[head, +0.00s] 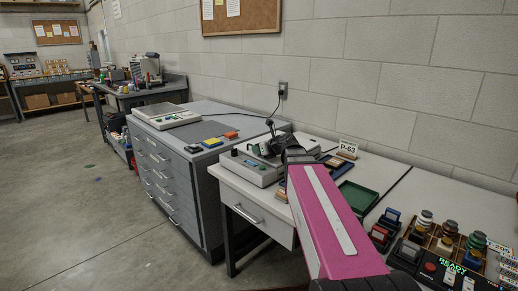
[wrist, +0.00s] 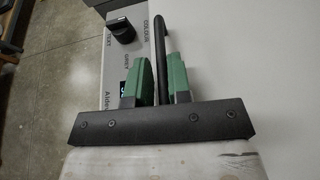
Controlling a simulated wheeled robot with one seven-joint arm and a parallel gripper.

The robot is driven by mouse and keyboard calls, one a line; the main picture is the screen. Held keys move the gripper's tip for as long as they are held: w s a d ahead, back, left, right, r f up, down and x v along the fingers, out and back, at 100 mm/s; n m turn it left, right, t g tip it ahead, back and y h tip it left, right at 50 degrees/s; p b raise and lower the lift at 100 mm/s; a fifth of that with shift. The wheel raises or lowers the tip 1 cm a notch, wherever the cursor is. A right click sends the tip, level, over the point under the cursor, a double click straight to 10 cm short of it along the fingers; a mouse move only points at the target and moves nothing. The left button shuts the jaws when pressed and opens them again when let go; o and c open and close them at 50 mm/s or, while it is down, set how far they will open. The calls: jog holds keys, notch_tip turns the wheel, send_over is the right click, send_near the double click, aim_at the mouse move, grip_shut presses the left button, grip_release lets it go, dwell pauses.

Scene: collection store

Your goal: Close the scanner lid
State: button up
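My gripper (wrist: 160,78) has two green finger pads, one on each side of a black bar (wrist: 160,35), seemingly a handle. The pads appear to touch the bar. In the head view, my gripper (head: 268,146) is over the scanner's right part. My pink arm hides part of the scanner, and the lid's angle is unclear.
A grey drawer cabinet (head: 180,180) with another machine (head: 165,115) stands to the left. A green tray (head: 357,196), a P-63 sign (head: 347,149) and stamps (head: 391,217) are on the desk.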

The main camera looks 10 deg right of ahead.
jog(key=shift+o, duration=1.1)
jog(key=shift+s+a, duration=0.1)
notch_tip(320, 180, up, 4)
send_over(276, 163)
jog(key=shift+r, duration=0.1)
